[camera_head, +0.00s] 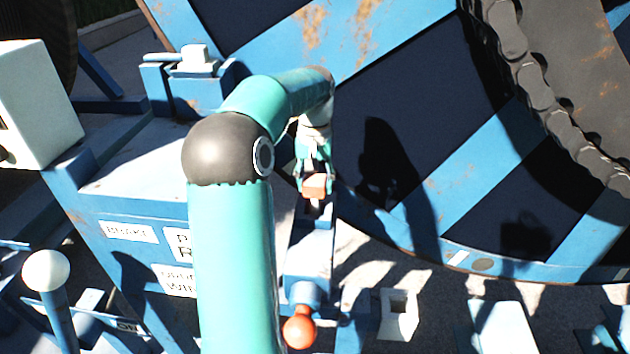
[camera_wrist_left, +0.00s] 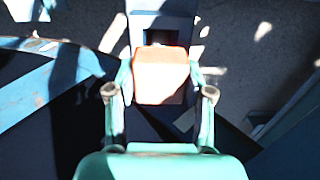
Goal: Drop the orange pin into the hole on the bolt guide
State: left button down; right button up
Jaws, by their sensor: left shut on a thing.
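My left gripper (camera_head: 314,172) is shut on the orange pin (camera_head: 316,186), gripping it from both sides. In the left wrist view the pin's bright orange block (camera_wrist_left: 161,78) sits between the two teal fingers (camera_wrist_left: 160,95). The blue bolt guide (camera_head: 309,255) runs below the pin in the head view. Its dark square hole shows just past the pin in the left wrist view (camera_wrist_left: 160,43). The pin partly covers the hole; I cannot tell whether the pin's lower end is in it. My right gripper is not in view.
The large blue reel (camera_head: 390,225) with dark panels and rust stands close on the right, with a chain (camera_head: 540,95) on it. An orange ball knob (camera_head: 299,327) is at the guide's near end. A labelled blue box (camera_head: 125,207) and a white-knobbed lever (camera_head: 46,271) stand left.

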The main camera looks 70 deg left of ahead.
aim_at(315, 197)
pick_arm(q)
jog(key=shift+f+b, duration=1.25)
jog(key=shift+f, duration=0.65)
jog(key=shift+f, duration=0.25)
jog(key=shift+f, duration=0.35)
dwell(0.6)
jog(key=shift+c, duration=1.8)
grip_release()
